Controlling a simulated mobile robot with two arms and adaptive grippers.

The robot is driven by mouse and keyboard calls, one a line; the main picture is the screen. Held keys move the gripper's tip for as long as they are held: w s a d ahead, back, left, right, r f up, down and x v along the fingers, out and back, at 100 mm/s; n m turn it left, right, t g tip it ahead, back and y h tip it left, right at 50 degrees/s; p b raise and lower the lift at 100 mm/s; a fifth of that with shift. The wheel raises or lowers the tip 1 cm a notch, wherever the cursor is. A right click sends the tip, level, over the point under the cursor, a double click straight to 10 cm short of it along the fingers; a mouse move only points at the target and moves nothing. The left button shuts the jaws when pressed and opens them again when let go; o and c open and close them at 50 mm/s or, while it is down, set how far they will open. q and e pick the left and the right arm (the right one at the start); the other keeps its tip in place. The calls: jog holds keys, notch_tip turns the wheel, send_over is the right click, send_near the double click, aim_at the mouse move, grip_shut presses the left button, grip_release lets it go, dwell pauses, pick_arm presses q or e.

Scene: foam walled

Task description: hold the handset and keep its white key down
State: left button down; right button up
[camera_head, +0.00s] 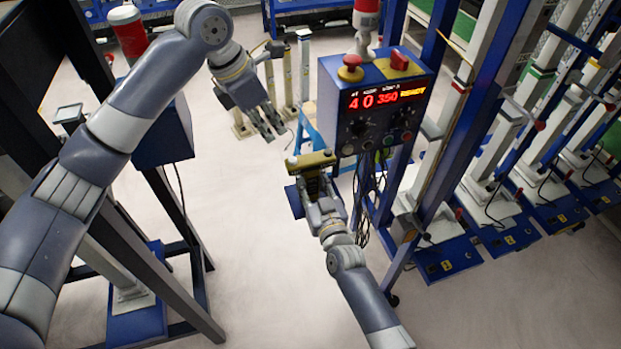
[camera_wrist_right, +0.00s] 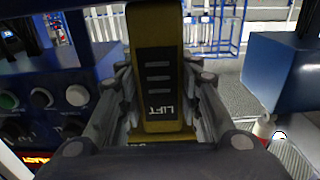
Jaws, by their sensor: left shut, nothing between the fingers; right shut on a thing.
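The handset (camera_head: 312,159) is yellow with a dark front; in the right wrist view, the handset (camera_wrist_right: 160,75) shows grey bars and the word LIFT on its black face. My right gripper (camera_head: 318,184) is shut on it, with a finger on each side in the right wrist view (camera_wrist_right: 163,125). It is held in the air left of and below the control box.
A blue control box (camera_head: 370,100) with a lit red display and knobs stands close to the right of both grippers. Cables (camera_head: 363,200) hang below it. A dark blue frame (camera_head: 165,240) stands at the left. The pale floor (camera_head: 255,250) between is clear.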

dwell(0.8)
pick_arm(q)
notch_tip(320, 180, up, 2)
jog(key=m+t+h, duration=0.2)
jog(key=m+t, duration=0.1)
jog(key=t, duration=0.3)
send_over(296, 163)
jog(key=shift+a+r, duration=0.1)
jog(key=shift+r, duration=0.05)
jog(key=shift+f, duration=4.4)
jog(key=shift+f, duration=0.15)
jog(key=shift+f, duration=0.3)
